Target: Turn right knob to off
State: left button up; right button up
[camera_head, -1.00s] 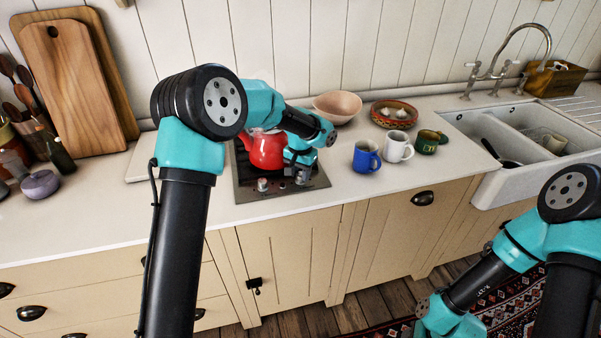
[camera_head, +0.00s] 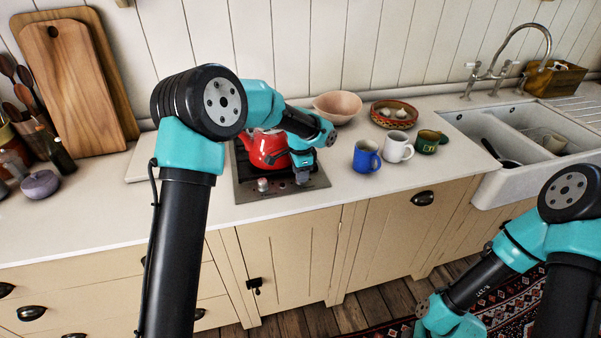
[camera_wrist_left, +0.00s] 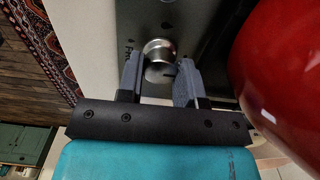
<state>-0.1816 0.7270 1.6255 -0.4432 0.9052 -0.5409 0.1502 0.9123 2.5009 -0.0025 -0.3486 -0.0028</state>
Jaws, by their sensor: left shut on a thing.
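The cooktop (camera_head: 243,190) is a dark panel set in the worktop, with two silver knobs at its front. The left knob (camera_head: 262,185) stands free. My left gripper (camera_head: 302,179) is down over the right knob, which it mostly hides in the head view. In the left wrist view the silver round right knob (camera_wrist_left: 158,50) sits between the two grey fingertips, and the gripper (camera_wrist_left: 157,72) is shut on it. The knob's pointer direction is not clear. My right gripper is out of view; only parts of the right arm show.
A red kettle (camera_head: 262,146) stands on the cooktop close behind the left gripper, and also fills the right of the left wrist view (camera_wrist_left: 285,75). A blue mug (camera_head: 366,157), white mug (camera_head: 397,147) and green mug (camera_head: 427,142) stand to the right.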

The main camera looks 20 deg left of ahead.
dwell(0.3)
pick_arm(q)
jog(key=o, duration=0.9)
notch_tip(320, 180, up, 18)
jog(key=shift+f, duration=0.25)
dwell(0.4)
